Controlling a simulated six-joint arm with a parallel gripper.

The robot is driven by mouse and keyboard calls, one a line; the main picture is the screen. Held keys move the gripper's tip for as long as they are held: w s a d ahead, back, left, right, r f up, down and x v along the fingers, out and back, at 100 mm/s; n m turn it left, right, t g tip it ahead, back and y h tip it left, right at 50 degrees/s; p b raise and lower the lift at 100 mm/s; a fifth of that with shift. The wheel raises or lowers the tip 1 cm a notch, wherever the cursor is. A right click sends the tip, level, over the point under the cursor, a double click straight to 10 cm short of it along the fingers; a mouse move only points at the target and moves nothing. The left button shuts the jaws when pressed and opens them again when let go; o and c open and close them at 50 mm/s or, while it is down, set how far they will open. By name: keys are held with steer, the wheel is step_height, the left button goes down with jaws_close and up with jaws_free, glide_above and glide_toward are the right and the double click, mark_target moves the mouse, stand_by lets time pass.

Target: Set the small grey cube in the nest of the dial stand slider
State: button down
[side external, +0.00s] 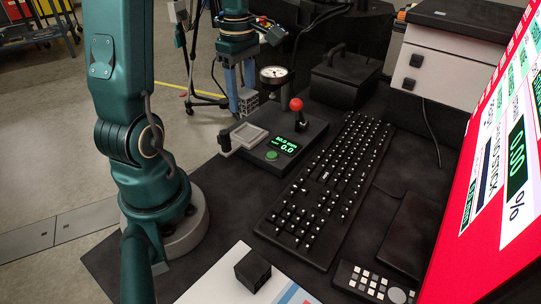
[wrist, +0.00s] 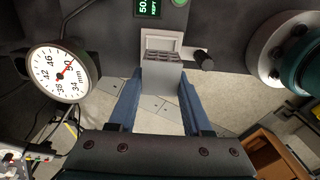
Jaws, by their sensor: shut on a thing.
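My gripper (side external: 240,101) has blue fingers shut on the small grey cube (side external: 248,97), held above the bench in the side view. In the wrist view the cube (wrist: 161,77) sits between the fingertips, with a lattice pattern on one face. The light grey square frame (side external: 258,137), which looks like the nest, lies on a dark console beside a black knob (side external: 224,141). The cube covers part of this frame (wrist: 146,45) in the wrist view. I cannot tell the gap between them. The round dial (side external: 274,75) is near the gripper and also shows in the wrist view (wrist: 57,72).
The console carries a red-ball lever (side external: 296,104) and a green-lit display (side external: 284,146). A keyboard (side external: 325,190) lies to its right. A black cube (side external: 252,270) stands on a white sheet in front. A black box with a handle (side external: 345,78) stands behind.

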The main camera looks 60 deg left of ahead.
steer(key=shift+f, duration=2.55)
steer(key=c, duration=0.9)
jaws_free()
jaws_close()
steer(key=shift+f, duration=0.1)
